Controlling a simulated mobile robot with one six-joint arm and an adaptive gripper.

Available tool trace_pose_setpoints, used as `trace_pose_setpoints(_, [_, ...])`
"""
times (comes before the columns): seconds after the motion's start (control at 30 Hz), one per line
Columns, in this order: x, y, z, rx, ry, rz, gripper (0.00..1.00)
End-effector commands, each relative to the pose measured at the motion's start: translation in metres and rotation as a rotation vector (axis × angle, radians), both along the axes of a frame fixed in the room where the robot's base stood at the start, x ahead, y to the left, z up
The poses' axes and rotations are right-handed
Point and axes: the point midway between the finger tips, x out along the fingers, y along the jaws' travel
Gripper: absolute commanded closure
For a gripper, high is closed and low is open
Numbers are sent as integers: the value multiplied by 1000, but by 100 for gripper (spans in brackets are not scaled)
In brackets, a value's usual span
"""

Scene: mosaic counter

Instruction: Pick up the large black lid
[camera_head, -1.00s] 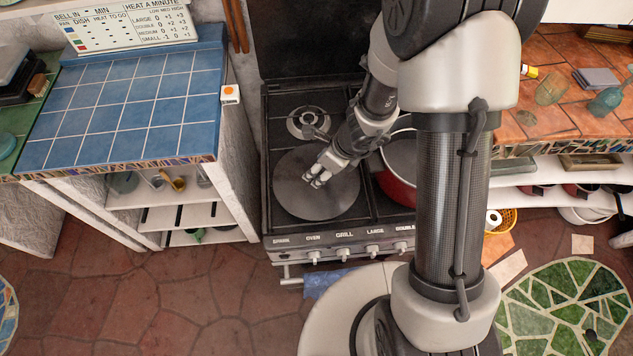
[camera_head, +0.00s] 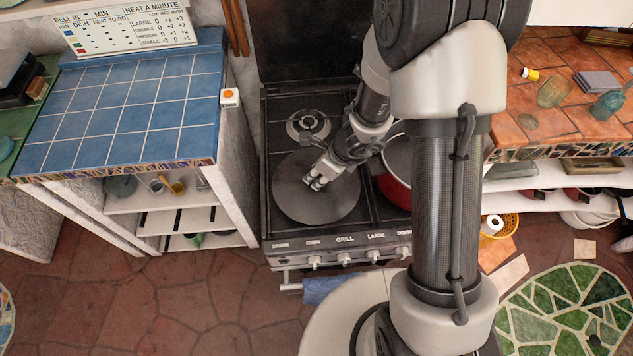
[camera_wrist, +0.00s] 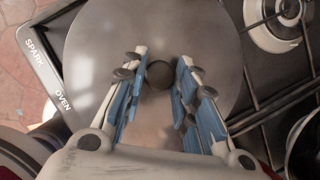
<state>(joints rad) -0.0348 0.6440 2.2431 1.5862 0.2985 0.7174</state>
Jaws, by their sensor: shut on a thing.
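The large lid is a wide dark grey disc (camera_head: 300,203) over the front left of the stove. It fills much of the wrist view (camera_wrist: 215,45), with a round dark knob (camera_wrist: 160,75) at its middle. My gripper (camera_head: 316,183) reaches down to the lid's centre from the upper right. In the wrist view its blue-padded fingers (camera_wrist: 161,72) stand on both sides of the knob, shut on it. I cannot tell whether the lid rests on the stove or is slightly raised.
A red pot (camera_head: 391,190) stands just right of the lid, close to my arm. A bare burner (camera_head: 308,126) lies behind the lid. The blue tiled counter (camera_head: 130,105) at left is mostly clear. Control knobs (camera_head: 344,257) line the stove front.

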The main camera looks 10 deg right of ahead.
Motion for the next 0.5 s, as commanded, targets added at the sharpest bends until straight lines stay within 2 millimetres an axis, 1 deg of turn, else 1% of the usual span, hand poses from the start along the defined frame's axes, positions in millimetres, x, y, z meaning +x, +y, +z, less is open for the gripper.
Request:
trace_pose_setpoints(0.03, [0,0,0,0,0,0,90])
trace_pose_setpoints(0.2, [0,0,0,0,0,0,100])
trace_pose_setpoints(0.5, [0,0,0,1,-1,0,100])
